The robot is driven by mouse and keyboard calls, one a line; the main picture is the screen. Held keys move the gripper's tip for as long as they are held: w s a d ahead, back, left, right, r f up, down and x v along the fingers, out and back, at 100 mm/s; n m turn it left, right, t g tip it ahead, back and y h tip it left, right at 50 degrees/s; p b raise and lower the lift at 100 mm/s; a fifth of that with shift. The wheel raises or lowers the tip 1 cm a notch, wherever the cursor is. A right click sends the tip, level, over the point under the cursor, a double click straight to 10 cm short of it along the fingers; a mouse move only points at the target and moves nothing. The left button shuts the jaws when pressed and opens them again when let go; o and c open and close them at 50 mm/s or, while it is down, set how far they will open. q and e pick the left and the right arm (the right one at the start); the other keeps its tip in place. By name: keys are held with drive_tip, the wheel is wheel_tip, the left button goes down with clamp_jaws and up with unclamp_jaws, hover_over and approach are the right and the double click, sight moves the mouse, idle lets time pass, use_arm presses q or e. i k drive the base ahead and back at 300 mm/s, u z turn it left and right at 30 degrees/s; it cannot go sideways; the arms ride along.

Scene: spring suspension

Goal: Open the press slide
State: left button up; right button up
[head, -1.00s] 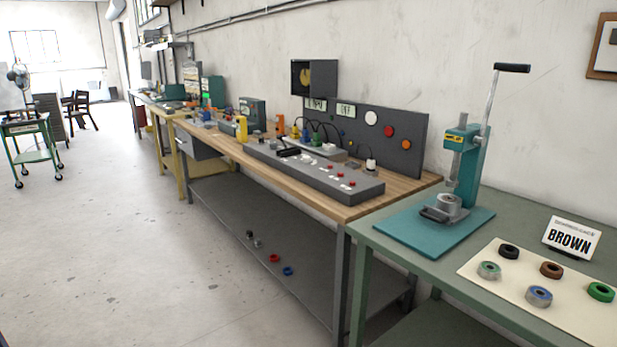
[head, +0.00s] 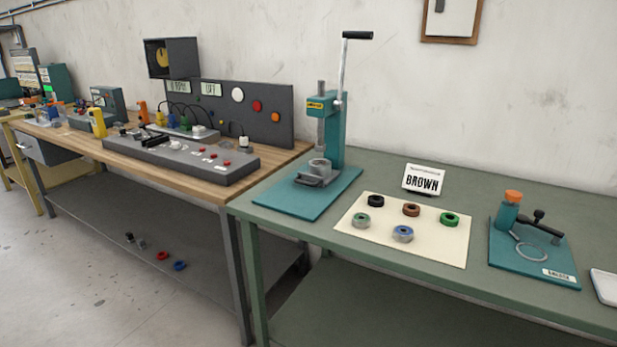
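The teal press (head: 330,125) stands on its teal base plate (head: 305,192) at the left end of the green table. Its lever, with a black handle (head: 357,35), points up. A grey metal slide with a cup-like holder (head: 318,172) sits low at the front of the press, above the base plate. I cannot tell from here how far the slide is pulled out. Neither of my grippers is in view.
A cream mat (head: 440,245) right of the press bears several coloured rings. A sign reading BROWN (head: 423,179) stands behind it. A teal fixture (head: 535,250) is farther right. A wooden bench (head: 265,165) with a control panel is to the left. Open floor lies lower left.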

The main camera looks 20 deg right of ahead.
sight(316, 173)
drive_tip(key=u, duration=0.55)
drive_tip(key=i, duration=1.6)
drive_tip(key=z, duration=0.05)
